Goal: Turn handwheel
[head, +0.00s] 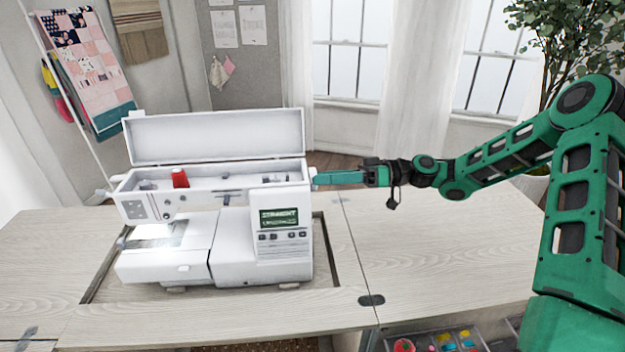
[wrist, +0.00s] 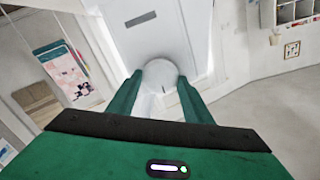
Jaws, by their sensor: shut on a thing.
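The white sewing machine (head: 233,243) stands in the cabinet's cutout with its lid up. Its lit green display reads "STRAIGHT". The handwheel (wrist: 165,73) is a pale round knob on the machine's right end; it shows in the wrist view between the two green fingers. My gripper (head: 314,179) reaches in level from the right, its fingertips at the machine's right end. In the wrist view my gripper (wrist: 163,85) is shut on the handwheel, one finger on each side. In the head view the handwheel is mostly hidden by the fingers.
The machine's open lid (head: 215,137) rises behind a red thread spool (head: 180,178). The wooden cabinet top (head: 440,260) is clear to the right of the machine. A drawer of sewing supplies (head: 440,343) shows below the front edge. A plant (head: 580,40) stands at the back right.

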